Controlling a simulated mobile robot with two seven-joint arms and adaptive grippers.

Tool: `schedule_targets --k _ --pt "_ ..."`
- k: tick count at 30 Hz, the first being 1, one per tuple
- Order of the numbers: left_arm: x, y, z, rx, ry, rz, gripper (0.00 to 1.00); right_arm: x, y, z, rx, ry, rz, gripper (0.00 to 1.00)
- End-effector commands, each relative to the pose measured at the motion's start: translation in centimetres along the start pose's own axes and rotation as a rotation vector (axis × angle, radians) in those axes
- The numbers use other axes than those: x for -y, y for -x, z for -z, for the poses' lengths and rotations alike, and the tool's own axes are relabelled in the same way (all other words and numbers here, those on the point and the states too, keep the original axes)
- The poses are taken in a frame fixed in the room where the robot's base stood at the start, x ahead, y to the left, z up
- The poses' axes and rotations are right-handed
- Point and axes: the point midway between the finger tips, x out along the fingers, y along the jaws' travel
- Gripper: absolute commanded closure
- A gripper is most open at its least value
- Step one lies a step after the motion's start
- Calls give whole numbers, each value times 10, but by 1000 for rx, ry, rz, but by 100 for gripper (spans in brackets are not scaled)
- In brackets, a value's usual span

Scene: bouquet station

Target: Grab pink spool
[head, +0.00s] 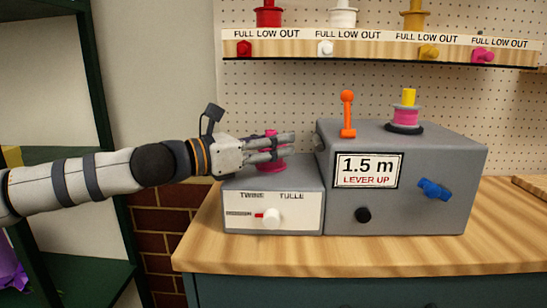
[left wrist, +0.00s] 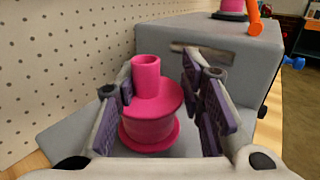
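The pink spool (head: 272,166) stands upright on the low grey box (head: 230,184) at the left of the larger grey machine. In the left wrist view the pink spool (left wrist: 150,118) shows its narrow neck, wide middle and flanged base. My left gripper (head: 288,146) reaches in from the left, its fingers on either side of the spool. In the left wrist view my left gripper (left wrist: 158,105) is open, with the spool between its purple pads and a gap visible, clearer on the right. The fingers partly hide the spool in the head view. My right gripper is not in view.
The larger grey machine (head: 460,165), with an orange lever (head: 347,112) and a "1.5 m LEVER UP" sign (head: 368,170), stands close right of the fingers. Another pink spool with a yellow top (head: 407,117) sits on it. A shelf (head: 290,49) with spools hangs above.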

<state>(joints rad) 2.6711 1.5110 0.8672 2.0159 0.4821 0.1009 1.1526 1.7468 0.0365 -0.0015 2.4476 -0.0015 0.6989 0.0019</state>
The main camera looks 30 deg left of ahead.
Motion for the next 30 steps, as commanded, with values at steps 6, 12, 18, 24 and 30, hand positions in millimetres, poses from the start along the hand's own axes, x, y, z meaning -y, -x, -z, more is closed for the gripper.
schedule_targets --k 6,12,18,24,30 --pt "0 0 1 -1 0 0 99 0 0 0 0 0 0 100" --pt "0 0 -7 1 -1 0 99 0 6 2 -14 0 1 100" --pt "6 8 -55 22 -10 2 99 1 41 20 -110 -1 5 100" --pt "31 31 -94 27 -9 -1 99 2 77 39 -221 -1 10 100" --pt "61 55 -106 8 2 4 99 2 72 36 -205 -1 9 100"
